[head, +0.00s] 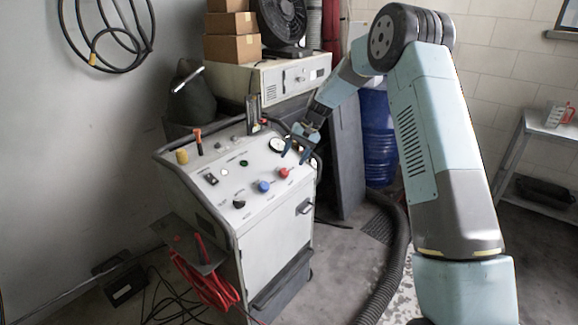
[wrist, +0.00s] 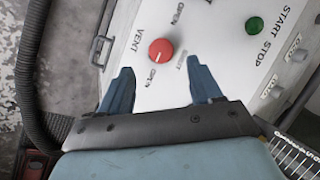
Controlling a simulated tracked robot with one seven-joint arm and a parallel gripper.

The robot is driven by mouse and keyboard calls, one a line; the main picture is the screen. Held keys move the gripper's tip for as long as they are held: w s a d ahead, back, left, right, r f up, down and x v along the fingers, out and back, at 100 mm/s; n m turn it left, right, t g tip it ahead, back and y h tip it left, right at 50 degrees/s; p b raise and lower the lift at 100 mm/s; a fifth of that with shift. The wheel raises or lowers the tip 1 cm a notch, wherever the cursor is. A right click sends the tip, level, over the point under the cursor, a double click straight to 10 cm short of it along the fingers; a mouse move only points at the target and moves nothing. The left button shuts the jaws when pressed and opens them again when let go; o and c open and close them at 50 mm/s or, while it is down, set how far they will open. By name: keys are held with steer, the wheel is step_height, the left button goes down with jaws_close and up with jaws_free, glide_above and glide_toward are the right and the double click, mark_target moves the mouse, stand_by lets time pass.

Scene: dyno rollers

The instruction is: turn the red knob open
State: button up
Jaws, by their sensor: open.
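The red knob (head: 284,172) sits on the sloping top panel of a white control cabinet (head: 275,220), near its right edge. In the wrist view the round red knob (wrist: 161,51) shows beyond the fingertips, between their lines, with the word VENT and OPEN marks printed around it. My gripper (head: 295,157) is open and empty, above the panel and just behind the knob in the head view. Its two blue fingers (wrist: 165,80) point toward the knob and look apart from it. The exact height above the panel is hard to tell.
A green button (wrist: 255,24) shows in the wrist view. A cabinet handle (head: 304,208), a thick black hose (head: 388,250) and a blue barrel (head: 376,140) are at the right.

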steer(key=v, duration=0.7)
steer(key=shift+r, duration=0.35)
steer(key=shift+w+d, duration=0.1)
steer(key=s+d+r+t+h, duration=0.2)
steer(key=s+d+r, duration=0.3)
steer(key=s+r, duration=0.5)
steer(key=s+d+r+t+h, duration=0.1)
steer(key=s+d+r, duration=0.4)
steer(key=s+r, duration=0.5)
steer(key=s+d+f+t+h, duration=0.1)
steer(key=s+d, duration=0.3)
steer(key=s, duration=1)
steer(key=s+d+f+t+h, duration=0.1)
steer(key=s+d+t, duration=0.2)
steer(key=s, duration=1)
steer(key=shift+s+d+f, duration=0.2)
steer(key=shift+s+d, duration=0.2)
steer(key=shift+d, duration=0.2)
